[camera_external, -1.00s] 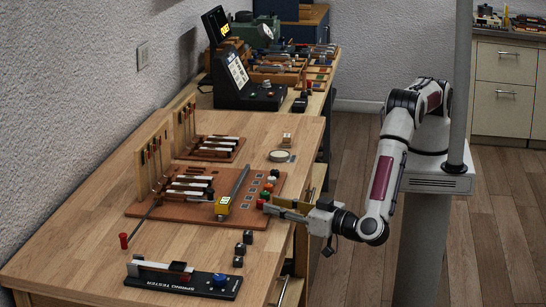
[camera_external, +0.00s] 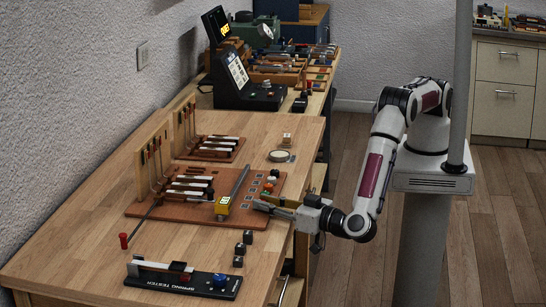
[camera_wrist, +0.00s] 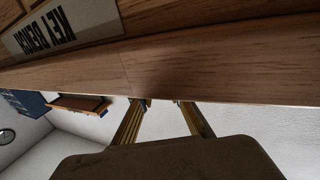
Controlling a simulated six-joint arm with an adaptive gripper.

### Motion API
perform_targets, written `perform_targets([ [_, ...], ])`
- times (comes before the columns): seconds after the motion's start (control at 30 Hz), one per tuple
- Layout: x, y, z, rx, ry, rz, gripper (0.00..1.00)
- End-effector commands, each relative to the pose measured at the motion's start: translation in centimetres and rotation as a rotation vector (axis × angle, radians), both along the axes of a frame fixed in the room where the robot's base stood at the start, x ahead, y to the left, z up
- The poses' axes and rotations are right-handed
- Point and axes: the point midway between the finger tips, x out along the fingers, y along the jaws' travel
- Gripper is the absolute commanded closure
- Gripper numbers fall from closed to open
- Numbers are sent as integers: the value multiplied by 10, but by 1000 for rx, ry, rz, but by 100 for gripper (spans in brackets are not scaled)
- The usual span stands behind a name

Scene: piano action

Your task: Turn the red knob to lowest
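Small coloured knobs or caps stand along the right edge of a brown board (camera_external: 140,209) in the external view. A small reddish one (camera_external: 267,188) is just beyond my fingertips, but it is too small to tell whether it is the red knob. My gripper (camera_external: 262,204) is at the right edge of the bench, tilted up to the left, near those caps. In the wrist view my gripper (camera_wrist: 160,102) shows two separated fingers with nothing visible between them. They point at the wooden bench edge (camera_wrist: 220,65), and no knob shows there. My fingers may hide some caps.
A spring tester (camera_external: 165,281) with a blue knob (camera_external: 220,281) lies at the front. Small black blocks (camera_external: 248,237) sit near the bench edge. A red-ended tool (camera_external: 123,241) lies left. A black device (camera_external: 240,92) stands behind.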

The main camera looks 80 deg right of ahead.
Motion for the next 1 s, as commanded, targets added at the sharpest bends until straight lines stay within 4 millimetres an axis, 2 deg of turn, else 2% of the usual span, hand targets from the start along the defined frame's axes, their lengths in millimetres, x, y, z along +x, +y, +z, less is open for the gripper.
perform_targets([
  [0.47, -1, -2, 0, -2, 1, 45, 100],
  [1.0, -1, -5, 0, -4, 2, 221, 100],
])
